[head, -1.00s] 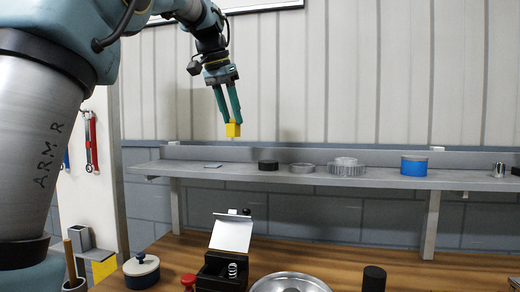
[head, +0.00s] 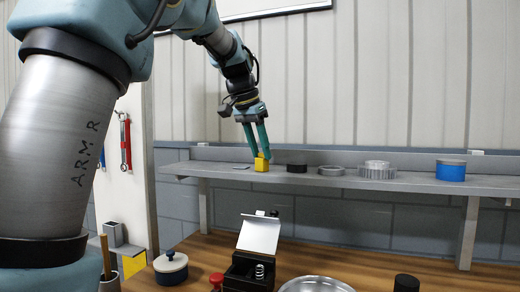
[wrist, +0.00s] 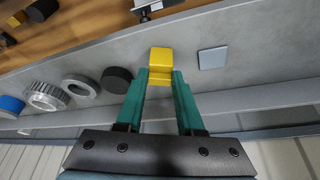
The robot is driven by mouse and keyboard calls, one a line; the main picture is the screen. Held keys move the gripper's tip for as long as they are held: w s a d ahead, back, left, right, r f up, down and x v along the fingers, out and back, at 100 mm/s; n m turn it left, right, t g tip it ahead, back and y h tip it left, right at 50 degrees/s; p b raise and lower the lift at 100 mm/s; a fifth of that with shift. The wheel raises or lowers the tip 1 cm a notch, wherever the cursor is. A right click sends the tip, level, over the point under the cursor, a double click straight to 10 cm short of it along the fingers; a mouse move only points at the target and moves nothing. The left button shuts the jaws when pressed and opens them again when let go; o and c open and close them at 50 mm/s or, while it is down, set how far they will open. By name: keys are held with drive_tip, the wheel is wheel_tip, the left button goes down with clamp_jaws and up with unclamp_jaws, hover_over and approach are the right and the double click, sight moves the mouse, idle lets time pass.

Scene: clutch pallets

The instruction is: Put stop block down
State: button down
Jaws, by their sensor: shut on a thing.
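The yellow stop block (head: 261,164) is between the fingertips of my gripper (head: 258,153) at the grey shelf (head: 420,184). In the wrist view the stop block (wrist: 161,60) sits at the tips of my green gripper fingers (wrist: 160,82), which are shut on it. The block is low, at the level of the shelf top. I cannot tell whether it touches the shelf. A flat grey square plate (wrist: 212,58) lies on the shelf beside it, and a black disc (wrist: 117,79) stands on its other side.
On the shelf to the right are a flat grey ring (head: 331,170), a gear (head: 377,170) and a blue tin (head: 451,170). Below, the wooden bench holds a black box with a raised white lid (head: 259,234), a lidded pot (head: 171,267) and a metal bowl (head: 317,286).

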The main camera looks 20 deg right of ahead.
drive_tip(key=c, duration=0.5)
unclamp_jaws()
drive_tip(key=v, duration=1.2)
drive_tip(key=shift+r, duration=0.1)
